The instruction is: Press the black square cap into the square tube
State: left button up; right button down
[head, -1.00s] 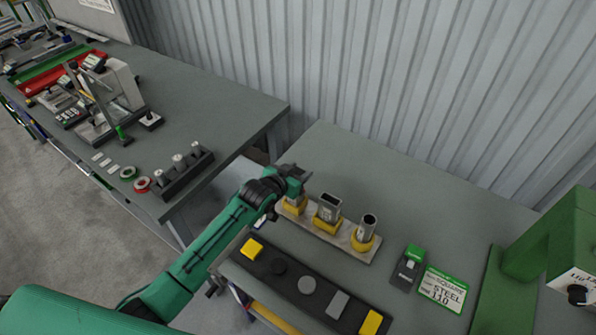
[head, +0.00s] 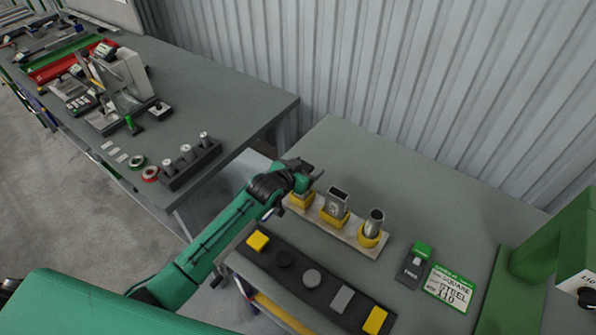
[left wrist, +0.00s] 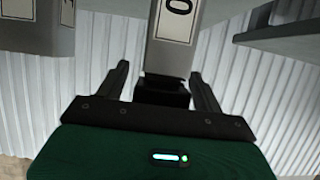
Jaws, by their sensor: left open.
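My left gripper (head: 312,178) is at the left end of a row of three tubes, over the left tube's yellow holder (head: 299,201), and hides most of that tube. In the left wrist view, the open fingers (left wrist: 163,85) stand either side of the end of a grey square tube (left wrist: 172,50) with a white label. A black block, which looks like the black square cap (left wrist: 162,88), is at that tube end between the fingers. I cannot tell how deep it sits. My right gripper is not in view.
A rectangular tube (head: 338,198) and a round tube (head: 375,222) stand close to the right in yellow holders. A dark strip (head: 327,290) in front carries yellow, black and grey caps. A STEEL sign (head: 451,287) and a green machine (head: 555,250) are at right.

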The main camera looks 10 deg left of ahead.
pick_arm(q)
jog(key=b+v, duration=0.4)
jog(key=v, duration=0.9)
jog(key=shift+s, duration=0.2)
jog(key=shift+a+r, duration=0.1)
jog(key=shift+a, duration=0.05)
jog(key=shift+c, duration=0.3)
